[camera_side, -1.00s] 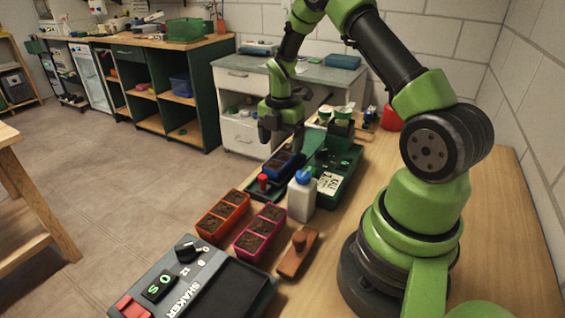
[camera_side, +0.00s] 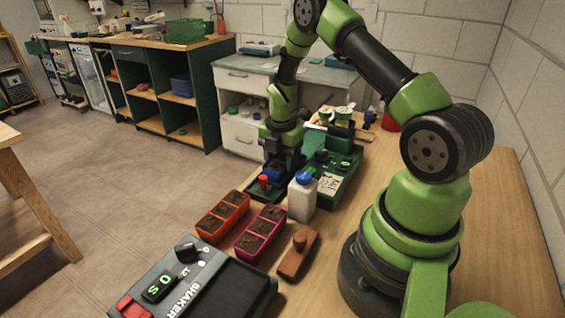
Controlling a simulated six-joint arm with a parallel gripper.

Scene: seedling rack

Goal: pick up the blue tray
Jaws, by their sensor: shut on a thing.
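The blue tray (camera_side: 273,174) is small and sits low at the left edge of the bench, behind the white bottle, over a dark green base (camera_side: 258,192). My gripper (camera_side: 279,162) points down over it and is shut on it. The fingers hide much of the tray and its soil. I cannot tell whether the tray touches the base beneath it.
A white bottle with a blue cap (camera_side: 302,196) stands close in front. A green rack (camera_side: 338,172) is just to the right. An orange tray (camera_side: 222,215), a pink tray (camera_side: 260,233), a wooden block (camera_side: 297,255) and a shaker (camera_side: 195,285) are nearer.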

